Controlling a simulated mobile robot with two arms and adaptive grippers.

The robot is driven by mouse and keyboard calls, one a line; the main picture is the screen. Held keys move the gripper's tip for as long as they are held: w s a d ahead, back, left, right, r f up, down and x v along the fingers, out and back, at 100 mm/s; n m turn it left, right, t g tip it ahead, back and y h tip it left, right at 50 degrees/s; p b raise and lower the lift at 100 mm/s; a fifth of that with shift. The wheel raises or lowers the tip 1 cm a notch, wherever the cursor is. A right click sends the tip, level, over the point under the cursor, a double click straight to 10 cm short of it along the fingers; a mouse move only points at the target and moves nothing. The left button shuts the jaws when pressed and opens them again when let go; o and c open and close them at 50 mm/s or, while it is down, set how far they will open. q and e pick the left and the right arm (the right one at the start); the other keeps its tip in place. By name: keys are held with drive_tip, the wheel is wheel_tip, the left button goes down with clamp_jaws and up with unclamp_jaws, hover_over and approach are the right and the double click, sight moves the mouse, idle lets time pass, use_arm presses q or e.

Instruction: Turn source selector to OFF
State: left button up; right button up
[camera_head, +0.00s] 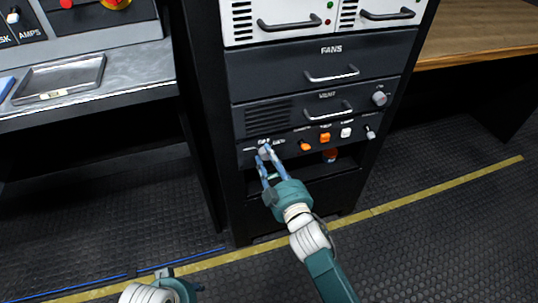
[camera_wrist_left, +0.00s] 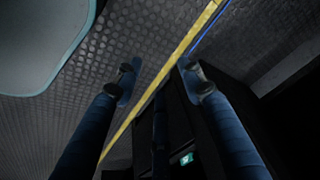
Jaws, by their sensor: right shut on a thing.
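A dark control panel (camera_head: 308,143) low in the rack carries a small pale selector knob (camera_head: 264,150) at its left end, with small white lettering above that I cannot read clearly. My right gripper (camera_head: 266,156) reaches up to this knob, its two blue fingers shut on it. The fingers partly cover the knob, so its pointing direction cannot be told. My left gripper (camera_wrist_left: 161,80) shows in the left wrist view with its fingers wide apart and nothing between them, above the floor. In the head view only part of it shows at the bottom edge.
The panel also holds orange switches (camera_head: 325,138), a white switch (camera_head: 346,133) and a grey knob (camera_head: 370,133). Above are the VENT unit (camera_head: 292,113) and the FANS drawer (camera_head: 290,79), with protruding handles. A metal tray (camera_head: 60,80) lies on the left counter. Open floor lies in front.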

use_arm(q)
drive_tip(key=shift+s+x, duration=0.1)
drive_tip(key=shift+x, duration=0.5)
drive_tip(key=shift+s+x, duration=0.15)
drive_tip(key=shift+x, duration=0.5)
use_arm(e)
drive_tip(key=shift+s+f+n, duration=0.1)
drive_tip(key=shift+f+n, duration=0.05)
drive_tip(key=shift+n, duration=0.65)
use_arm(q)
drive_tip(key=shift+f, duration=0.1)
use_arm(e)
drive_tip(key=o, duration=1.2)
drive_tip(key=shift+c, duration=0.2)
drive_tip(key=v, duration=1.2)
